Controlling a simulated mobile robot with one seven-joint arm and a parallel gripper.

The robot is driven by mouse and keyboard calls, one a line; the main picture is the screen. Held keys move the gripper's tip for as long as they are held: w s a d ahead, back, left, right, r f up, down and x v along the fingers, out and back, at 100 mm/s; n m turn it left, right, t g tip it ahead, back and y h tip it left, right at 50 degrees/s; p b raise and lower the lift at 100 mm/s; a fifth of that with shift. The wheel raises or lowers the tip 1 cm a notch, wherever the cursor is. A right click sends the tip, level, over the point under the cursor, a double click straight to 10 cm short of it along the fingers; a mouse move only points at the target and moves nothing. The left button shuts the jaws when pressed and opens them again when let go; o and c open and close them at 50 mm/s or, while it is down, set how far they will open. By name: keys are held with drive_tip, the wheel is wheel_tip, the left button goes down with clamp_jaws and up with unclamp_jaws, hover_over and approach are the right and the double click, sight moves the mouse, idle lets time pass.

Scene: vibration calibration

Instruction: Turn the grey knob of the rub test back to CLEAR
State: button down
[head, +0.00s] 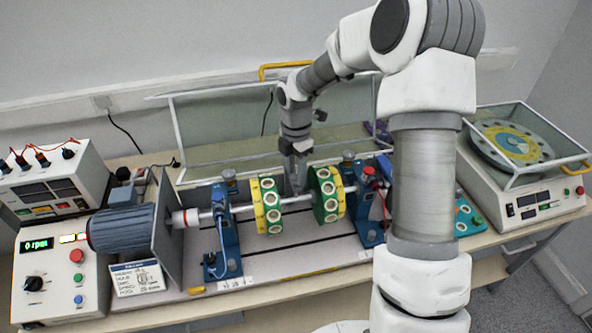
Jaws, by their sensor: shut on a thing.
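My gripper (298,183) points down between the two yellow-and-green discs, just over the shaft of the rotor rig. It is shut on a small grey piece there, which looks like the grey knob of the rub test. The fingers hide most of this knob, and I cannot read a CLEAR mark or the knob's angle. The left disc (265,205) and the right disc (327,195) stand on the shaft (291,200) on either side of my gripper.
Blue bearing stands (226,240) carry the shaft. A motor (122,228) is at the left, beside a control box (62,275) reading 0 rpm. A clear guard (225,115) is raised behind. A balancing machine (520,165) stands at the right. My arm hides part of the bench.

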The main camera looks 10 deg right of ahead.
sight(296, 176)
drive_tip(key=shift+c, duration=2.2)
unclamp_jaws()
wheel_tip(296, 176, up, 18)
drive_tip(key=shift+f+b, duration=0.25)
drive_tip(key=shift+b, duration=0.05)
